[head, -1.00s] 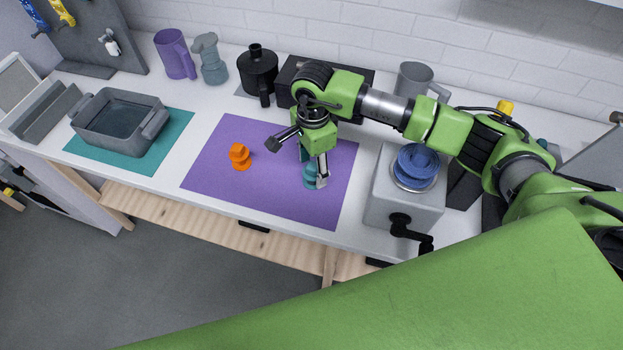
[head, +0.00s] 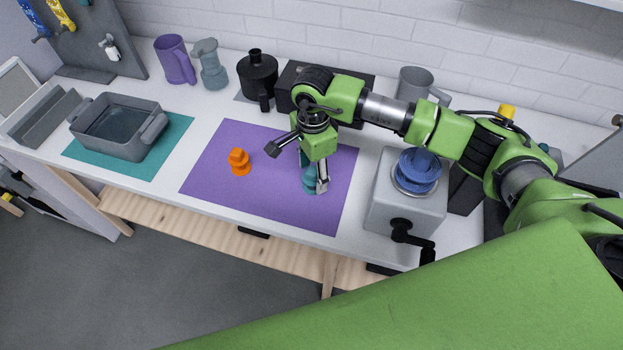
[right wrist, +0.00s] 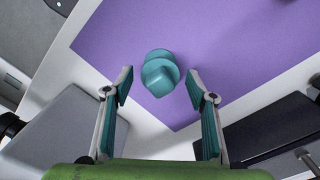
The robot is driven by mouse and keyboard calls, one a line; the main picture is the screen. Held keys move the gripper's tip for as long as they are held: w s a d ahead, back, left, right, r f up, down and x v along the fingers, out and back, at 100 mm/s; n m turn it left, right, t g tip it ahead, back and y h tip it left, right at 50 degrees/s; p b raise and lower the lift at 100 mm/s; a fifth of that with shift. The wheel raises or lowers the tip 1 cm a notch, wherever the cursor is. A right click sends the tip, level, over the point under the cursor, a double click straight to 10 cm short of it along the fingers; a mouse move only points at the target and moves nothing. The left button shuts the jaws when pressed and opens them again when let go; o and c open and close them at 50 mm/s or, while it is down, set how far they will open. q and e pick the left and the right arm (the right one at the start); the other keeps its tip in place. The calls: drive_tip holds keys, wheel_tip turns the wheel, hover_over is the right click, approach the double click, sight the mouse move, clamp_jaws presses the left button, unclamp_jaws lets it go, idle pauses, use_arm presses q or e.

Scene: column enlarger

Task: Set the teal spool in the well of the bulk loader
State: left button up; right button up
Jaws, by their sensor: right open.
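The teal spool (head: 309,181) stands on the purple mat (head: 220,190), partly hidden by my right gripper in the head view. My right gripper (head: 312,175) points down at it with the fingers apart. In the right wrist view the spool (right wrist: 160,74) shows between the open fingertips (right wrist: 160,82), with a gap on both sides. The grey box with a black crank (head: 405,212), which looks like the bulk loader, stands right of the mat. A blue round piece (head: 420,169) sits inside the metal ring on its top. My left gripper is not in view.
An orange spool-like piece (head: 239,161) stands on the mat, left of the gripper. A grey tub (head: 110,146) is on a teal mat (head: 172,143). A black pot (head: 257,78), a dark box (head: 290,75) and a grey mug (head: 413,82) stand along the back.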

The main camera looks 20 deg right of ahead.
sight(313, 170)
drive_tip(key=shift+b, duration=0.35)
drive_tip(key=shift+c, duration=0.4)
drive_tip(key=c, duration=0.9)
drive_tip(key=shift+r, duration=0.65)
drive_tip(key=shift+r, duration=0.1)
drive_tip(key=shift+r+p, duration=1.1)
drive_tip(key=shift+r, duration=1.3)
